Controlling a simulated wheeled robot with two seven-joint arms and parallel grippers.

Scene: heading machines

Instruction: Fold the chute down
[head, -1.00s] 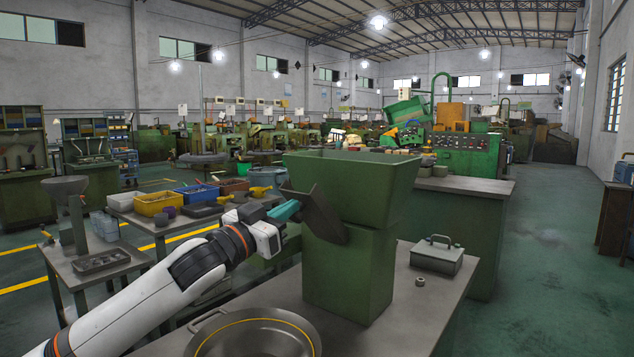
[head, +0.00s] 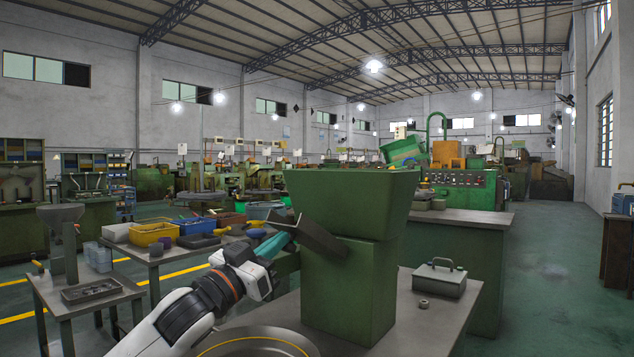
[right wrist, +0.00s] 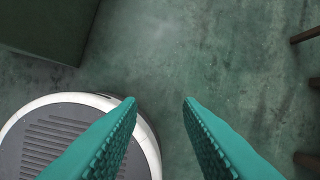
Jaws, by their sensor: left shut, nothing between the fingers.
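The green hopper machine (head: 350,290) stands on the grey bench. The chute (head: 322,238), a dark metal plate with raised sides, is on the hopper's left face and slopes, with its outer end up and to the left. My left gripper (head: 285,236) is shut and empty at the chute's outer end. It looks to be touching the chute, but I cannot tell for sure. The gripper partly hides that end. My right gripper (right wrist: 160,102) shows only in the right wrist view, open and empty over the floor.
A round metal pan (head: 250,344) sits at the bench's front. A grey lidded box (head: 440,279) and a small nut (head: 423,304) lie right of the hopper. A table with a yellow bin (head: 153,234) and a blue bin (head: 195,226) stands at left.

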